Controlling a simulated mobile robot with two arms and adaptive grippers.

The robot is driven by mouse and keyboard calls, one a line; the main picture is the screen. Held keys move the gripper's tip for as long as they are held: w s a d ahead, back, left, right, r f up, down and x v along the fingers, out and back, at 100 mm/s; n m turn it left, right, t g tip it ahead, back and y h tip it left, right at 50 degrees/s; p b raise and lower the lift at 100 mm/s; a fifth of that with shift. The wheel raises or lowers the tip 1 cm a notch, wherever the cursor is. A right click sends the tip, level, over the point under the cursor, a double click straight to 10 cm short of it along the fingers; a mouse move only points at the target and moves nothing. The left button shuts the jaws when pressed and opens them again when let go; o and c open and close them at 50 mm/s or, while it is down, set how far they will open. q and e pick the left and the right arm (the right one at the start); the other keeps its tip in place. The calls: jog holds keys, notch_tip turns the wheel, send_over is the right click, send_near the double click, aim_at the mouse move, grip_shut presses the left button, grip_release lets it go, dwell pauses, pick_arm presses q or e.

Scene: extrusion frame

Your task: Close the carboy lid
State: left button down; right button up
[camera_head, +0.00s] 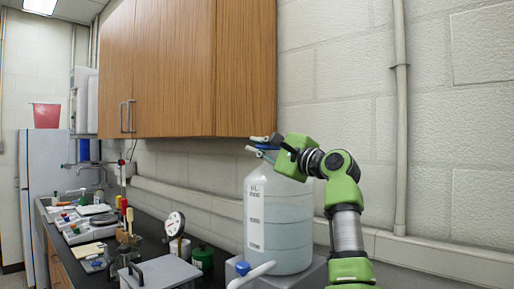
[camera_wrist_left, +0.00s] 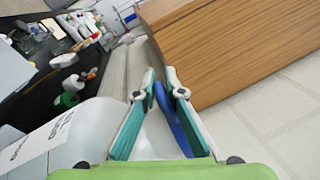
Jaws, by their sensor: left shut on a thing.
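The carboy (camera_head: 292,218) is a large translucent whitish bottle with a paper label, upright at the centre right in the head view. Its white shoulder and label (camera_wrist_left: 38,143) show at lower left in the left wrist view. My left gripper (camera_head: 258,145) is above the carboy's top, its fingers pointing left. In the left wrist view, my left gripper (camera_wrist_left: 158,82) is shut on the blue lid (camera_wrist_left: 170,118), seen as a narrow strip between the teal pads. The gripper hides the carboy's mouth, so I cannot tell how the lid sits. My right gripper is out of view.
A wooden wall cabinet (camera_head: 185,70) hangs close behind and left of the gripper. A blue tap (camera_head: 243,268) is at the carboy's lower front. A dial gauge (camera_head: 174,224), a green jar (camera_head: 203,259) and other lab items crowd the dark counter at left.

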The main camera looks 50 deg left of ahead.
pick_arm(q)
jog(key=shift+f, duration=0.35)
jog(key=c, duration=2.1)
grip_release()
jog(key=shift+c, duration=0.2)
jog(key=shift+d+r, duration=0.15)
jog(key=shift+d, duration=0.1)
jog(key=d+f, duration=0.2)
jog(key=d, duration=0.9)
jog(key=shift+d, duration=0.35)
jog(key=shift+w, duration=0.1)
